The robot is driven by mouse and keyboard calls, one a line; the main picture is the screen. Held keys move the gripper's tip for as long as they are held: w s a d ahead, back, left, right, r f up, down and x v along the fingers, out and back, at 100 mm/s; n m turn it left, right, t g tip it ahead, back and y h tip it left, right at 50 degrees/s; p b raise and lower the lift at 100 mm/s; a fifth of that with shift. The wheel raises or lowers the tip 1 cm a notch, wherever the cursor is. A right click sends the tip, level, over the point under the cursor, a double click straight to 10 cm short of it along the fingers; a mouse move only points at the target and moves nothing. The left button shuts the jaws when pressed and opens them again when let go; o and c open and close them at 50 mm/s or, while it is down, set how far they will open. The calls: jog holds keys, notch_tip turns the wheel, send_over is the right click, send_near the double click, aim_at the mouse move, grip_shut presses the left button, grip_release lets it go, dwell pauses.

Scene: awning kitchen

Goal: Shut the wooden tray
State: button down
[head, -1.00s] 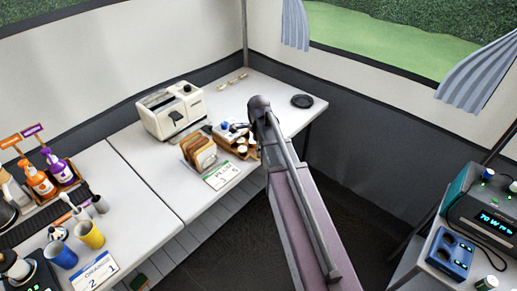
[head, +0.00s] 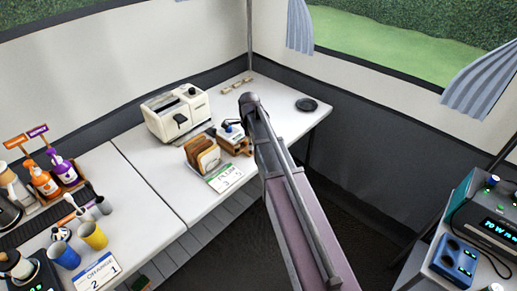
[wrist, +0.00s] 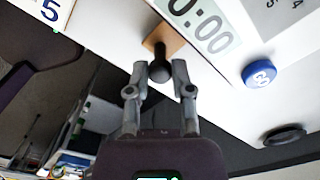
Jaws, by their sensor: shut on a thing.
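The wooden tray (wrist: 172,43) shows in the wrist view as a short stretch of light wood with a dark round knob (wrist: 159,70) on its front. It sits under the edge of a white unit with a grey display (wrist: 205,25). My gripper (wrist: 160,72) has its two fingers on either side of the knob and is shut on it. In the head view, the wood (head: 236,147) is small and partly hidden behind my arm. My gripper cannot be made out there.
A toast rack (head: 202,154) and a white number card (head: 224,178) stand beside the tray. A cream toaster (head: 176,114) is behind. A blue button (wrist: 259,73) and a black round dish (wrist: 285,135) lie to the right in the wrist view. The counter's right end is mostly clear.

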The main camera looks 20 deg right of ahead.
jog(key=shift+w+a, duration=0.2)
jog(key=shift+w, duration=0.1)
jog(key=shift+c, duration=2.4)
grip_release()
jog(key=shift+s, duration=0.1)
